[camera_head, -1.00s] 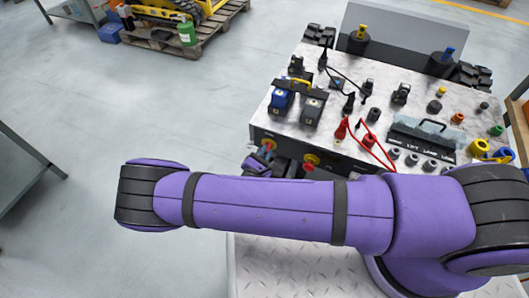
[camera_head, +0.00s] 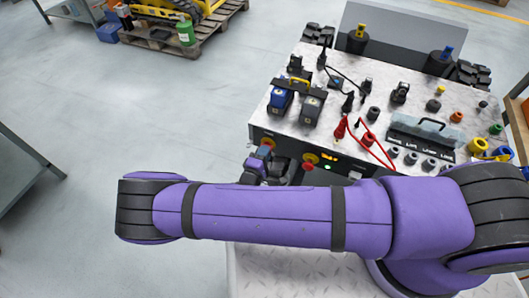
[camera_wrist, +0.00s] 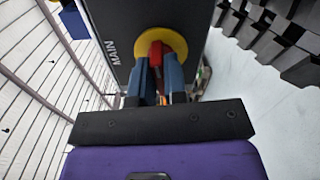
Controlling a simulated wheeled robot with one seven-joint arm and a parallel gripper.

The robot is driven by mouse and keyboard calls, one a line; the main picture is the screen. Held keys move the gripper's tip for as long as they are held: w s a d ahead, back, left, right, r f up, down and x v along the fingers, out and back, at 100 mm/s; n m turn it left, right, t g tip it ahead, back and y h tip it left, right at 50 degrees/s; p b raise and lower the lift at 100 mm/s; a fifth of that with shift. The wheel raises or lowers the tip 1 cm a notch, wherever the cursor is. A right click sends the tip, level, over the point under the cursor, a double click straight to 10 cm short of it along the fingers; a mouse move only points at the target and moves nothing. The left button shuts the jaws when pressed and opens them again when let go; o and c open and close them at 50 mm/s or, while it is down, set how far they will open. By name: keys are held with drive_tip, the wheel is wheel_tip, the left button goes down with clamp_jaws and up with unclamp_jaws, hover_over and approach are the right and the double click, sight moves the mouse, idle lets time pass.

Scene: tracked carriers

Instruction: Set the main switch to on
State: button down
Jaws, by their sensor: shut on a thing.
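The main switch has a red handle (camera_wrist: 156,54) on a round yellow plate (camera_wrist: 178,44), beside the lettering MAIN on the dark panel. In the head view the yellow plate (camera_head: 267,143) shows at the left of the carrier's front face. My gripper (camera_wrist: 161,82) is shut on the red handle, with a blue finger on each side of it. In the head view my gripper (camera_head: 262,163) is at the front face and covers most of the switch. I cannot tell which setting the handle is at.
A second yellow plate with a red knob (camera_head: 309,161) and small lit lights (camera_head: 329,160) sit right of my gripper. The carrier top (camera_head: 345,92) bears batteries (camera_head: 281,99), red cables and several sockets. Dark tracks (camera_wrist: 270,38) show right in the wrist view.

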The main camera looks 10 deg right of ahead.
drive_tip(key=shift+f+m, duration=0.1)
drive_tip(key=shift+m, duration=0.6)
drive_tip(key=c, duration=1.2)
unclamp_jaws()
drive_tip(key=shift+o, duration=0.2)
drive_tip(key=v, duration=1.1)
drive_tip(key=shift+d, duration=0.1)
